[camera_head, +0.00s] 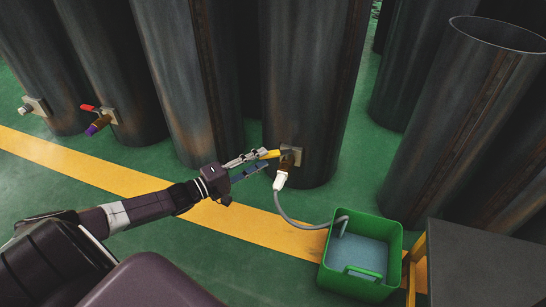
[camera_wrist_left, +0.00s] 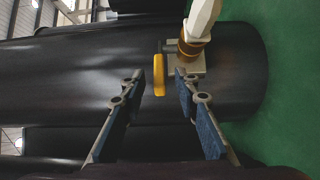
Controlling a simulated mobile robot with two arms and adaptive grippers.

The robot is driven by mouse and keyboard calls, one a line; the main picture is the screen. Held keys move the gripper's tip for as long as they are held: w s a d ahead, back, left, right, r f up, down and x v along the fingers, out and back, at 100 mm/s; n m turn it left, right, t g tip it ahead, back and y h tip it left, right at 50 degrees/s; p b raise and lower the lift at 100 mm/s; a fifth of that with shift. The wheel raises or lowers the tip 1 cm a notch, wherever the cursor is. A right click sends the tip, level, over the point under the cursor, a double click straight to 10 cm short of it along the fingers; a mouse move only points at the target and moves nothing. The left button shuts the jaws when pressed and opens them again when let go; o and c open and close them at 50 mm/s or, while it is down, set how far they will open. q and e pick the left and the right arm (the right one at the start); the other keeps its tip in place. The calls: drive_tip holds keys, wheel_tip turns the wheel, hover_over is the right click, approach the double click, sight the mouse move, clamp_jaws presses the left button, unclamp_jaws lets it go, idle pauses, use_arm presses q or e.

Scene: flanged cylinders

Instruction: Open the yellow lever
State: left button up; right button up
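The yellow lever (camera_head: 270,154) is on a valve (camera_head: 288,158) low on the front of a dark cylinder. In the head view the lever points left, toward my left gripper. My left gripper (camera_head: 263,159) is open, its fingertips close to the lever's end. In the left wrist view the yellow lever (camera_wrist_left: 159,75) shows in the gap between the spread fingers of my left gripper (camera_wrist_left: 158,80), a little beyond the tips. I cannot tell whether a finger touches it. The valve has a brass-coloured part (camera_wrist_left: 190,48) and a white fitting (camera_head: 280,180). My right gripper is not in view.
A grey hose (camera_head: 284,212) runs from the white fitting to a green bin (camera_head: 392,262) holding bluish-grey contents. A dark table (camera_head: 490,265) is at lower right. A red-levered valve (camera_head: 92,109) is at left. Dark cylinders stand behind; green floor (camera_head: 190,245) is clear in front.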

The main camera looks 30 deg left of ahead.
sight(277, 151)
use_arm(q)
drive_tip(key=b+x, duration=0.1)
drive_tip(key=x, duration=0.2)
drive_tip(key=shift+w+f+b, duration=0.1)
drive_tip(key=shift+w+b, duration=0.15)
drive_tip(key=shift+b, duration=0.1)
drive_tip(key=shift+w+d, duration=0.2)
drive_tip(key=shift+w, duration=0.05)
drive_tip(key=shift+c, duration=0.3)
clamp_jaws()
